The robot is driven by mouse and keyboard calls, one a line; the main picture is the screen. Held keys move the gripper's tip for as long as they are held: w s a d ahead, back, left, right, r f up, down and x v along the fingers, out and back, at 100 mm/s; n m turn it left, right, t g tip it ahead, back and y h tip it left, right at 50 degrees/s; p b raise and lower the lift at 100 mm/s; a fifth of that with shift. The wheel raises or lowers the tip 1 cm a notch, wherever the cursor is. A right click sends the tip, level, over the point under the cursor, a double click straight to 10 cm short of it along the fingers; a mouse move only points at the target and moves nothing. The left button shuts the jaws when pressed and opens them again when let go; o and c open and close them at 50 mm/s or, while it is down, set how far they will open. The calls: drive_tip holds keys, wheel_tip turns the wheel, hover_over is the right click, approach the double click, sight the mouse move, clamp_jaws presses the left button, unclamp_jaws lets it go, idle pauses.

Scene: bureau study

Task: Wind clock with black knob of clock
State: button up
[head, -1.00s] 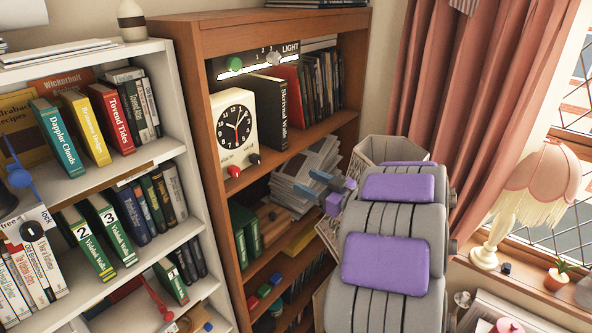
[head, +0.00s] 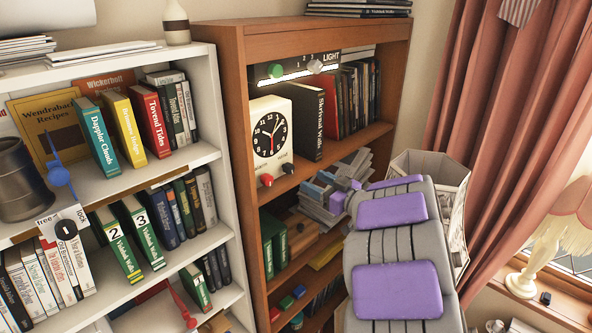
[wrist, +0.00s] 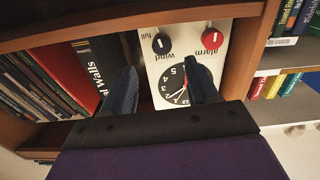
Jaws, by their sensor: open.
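The clock (head: 270,139) is a cream box with a round black dial, standing on a shelf of the brown bookcase. Its black knob (head: 287,168) is at the lower right of its front, beside a red knob (head: 267,180). In the wrist view, which is upside down, the black knob (wrist: 161,43) is labelled "wind" and the red knob (wrist: 212,40) "alarm". The black knob appears beyond the fingertips, untouched as far as I can tell.
A black book (head: 307,120) stands right beside the clock, with more books further right. A light panel with a slider (head: 316,66) is above. Stacked papers (head: 350,168) lie on the shelf below, near my arm. A white bookcase (head: 215,150) stands to the left.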

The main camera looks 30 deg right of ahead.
sight(292, 170)
drive_tip(key=p+x, duration=0.1)
drive_tip(key=x, duration=0.7)
drive_tip(key=shift+w+a, duration=0.15)
drive_tip(key=shift+w, duration=0.1)
drive_tip(key=shift+c, duration=0.2)
drive_tip(key=c, duration=1)
drive_tip(key=shift+n, duration=0.6)
drive_tip(key=shift+r, duration=0.1)
drive_tip(key=o, duration=1)
drive_tip(key=shift+o, duration=0.2)
drive_tip(key=shift+s+b, duration=0.1)
drive_tip(key=shift+b, duration=0.2)
drive_tip(key=b+v, duration=0.2)
drive_tip(key=v, duration=1.5)
drive_tip(key=shift+d, duration=0.2)
